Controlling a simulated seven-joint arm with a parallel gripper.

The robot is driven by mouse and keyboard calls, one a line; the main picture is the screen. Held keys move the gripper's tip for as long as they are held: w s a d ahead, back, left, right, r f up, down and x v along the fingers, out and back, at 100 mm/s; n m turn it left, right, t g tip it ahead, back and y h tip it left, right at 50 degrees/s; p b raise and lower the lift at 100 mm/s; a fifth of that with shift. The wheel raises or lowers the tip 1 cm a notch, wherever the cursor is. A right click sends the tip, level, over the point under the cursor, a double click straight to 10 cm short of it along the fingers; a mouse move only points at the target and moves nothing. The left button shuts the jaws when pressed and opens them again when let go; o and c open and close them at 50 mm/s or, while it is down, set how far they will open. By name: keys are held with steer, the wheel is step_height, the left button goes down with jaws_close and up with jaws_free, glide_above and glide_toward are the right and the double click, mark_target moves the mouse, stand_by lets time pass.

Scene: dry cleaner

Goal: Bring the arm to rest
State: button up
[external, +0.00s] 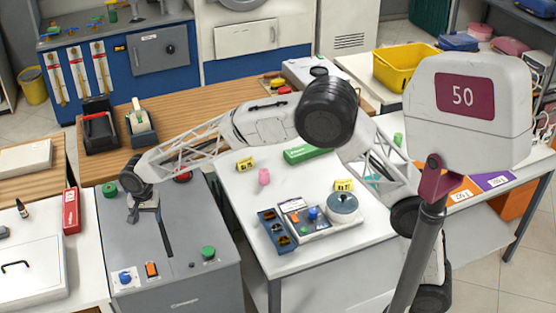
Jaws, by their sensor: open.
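My gripper (143,211) is at the left end of my outstretched arm. It points down over the back left part of a grey control cabinet (205,240). It is open, and I see nothing held in it. The fingertips are small here, and I cannot tell whether they touch the cabinet top. My arm reaches from the right, across the white table, to the cabinet.
The cabinet top has a dark slot, a green knob (208,253), a blue knob (125,277) and an orange switch (151,269). A red box (71,210) stands left. The white table (310,262) holds a green block (306,154), a pink piece (264,176) and a small device.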

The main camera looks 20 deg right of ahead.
steer(key=w+d+r, duration=0.1)
steer(key=d+r, duration=0.4)
steer(key=d, duration=0.6)
steer(key=w+d+r+n, duration=0.1)
steer(key=d+r, duration=0.3)
steer(key=d, duration=0.8)
steer(key=w+d+r, duration=0.1)
steer(key=d+r, duration=0.4)
steer(key=d, duration=0.6)
steer(key=s+d+r+t, duration=0.1)
steer(key=s+d, duration=0.3)
steer(key=d, duration=0.5)
steer(key=s+d+r+n, duration=0.15)
steer(key=s+d, duration=0.25)
steer(key=d, duration=0.5)
steer(key=s+d+r+t, duration=0.1)
steer(key=s+d+r, duration=0.1)
steer(key=s+d, duration=0.5)
steer(key=s+d+f, duration=0.2)
steer(key=s+d, duration=0.4)
steer(key=s+d+f+n, duration=0.1)
steer(key=s+d+f, duration=0.1)
steer(key=s+d, duration=0.5)
steer(key=shift+s+d+f+h, duration=0.25)
steer(key=shift+d+h, duration=0.05)
